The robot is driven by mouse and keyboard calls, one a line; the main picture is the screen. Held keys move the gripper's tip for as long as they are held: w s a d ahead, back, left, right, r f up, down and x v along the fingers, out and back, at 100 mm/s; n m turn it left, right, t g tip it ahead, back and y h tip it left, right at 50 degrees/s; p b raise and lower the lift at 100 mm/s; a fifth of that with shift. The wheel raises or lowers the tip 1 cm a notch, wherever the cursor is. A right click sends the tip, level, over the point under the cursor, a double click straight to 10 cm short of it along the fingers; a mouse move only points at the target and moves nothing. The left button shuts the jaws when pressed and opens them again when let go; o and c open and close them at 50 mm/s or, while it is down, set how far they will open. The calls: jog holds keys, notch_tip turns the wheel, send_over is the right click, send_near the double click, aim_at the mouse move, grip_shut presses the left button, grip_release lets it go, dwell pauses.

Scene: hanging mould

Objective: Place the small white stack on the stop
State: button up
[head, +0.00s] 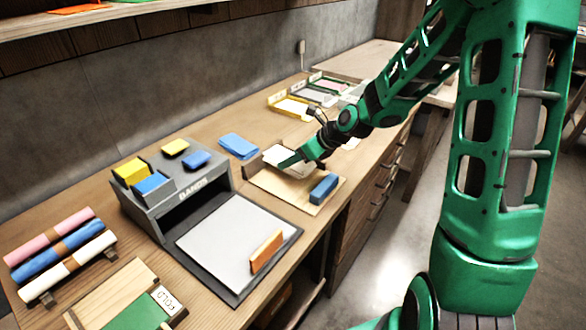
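A small white stack (275,153) shows beside my gripper, above or on the far part of a tan wooden board (297,199). My gripper (288,161) is at the white stack and hides part of it. I cannot tell from this view whether its fingers are closed on the stack or only beside it. A blue block (323,188) stands on the near right part of the board. An orange block (266,251) stands upright on a large white sheet (228,242). I cannot tell which block, if either, is the stop.
A grey box marked "BANDS" (187,192) holds yellow and blue pieces. A blue stack (239,146) lies behind the board. Coloured rolls (62,257) and a "FOLD" board (138,306) are at the left. Paper trays (305,96) stand at the back.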

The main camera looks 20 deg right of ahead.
jog(key=shift+f, duration=1.95)
jog(key=o, duration=1.2)
jog(key=shift+f, duration=0.1)
jog(key=v, duration=1.2)
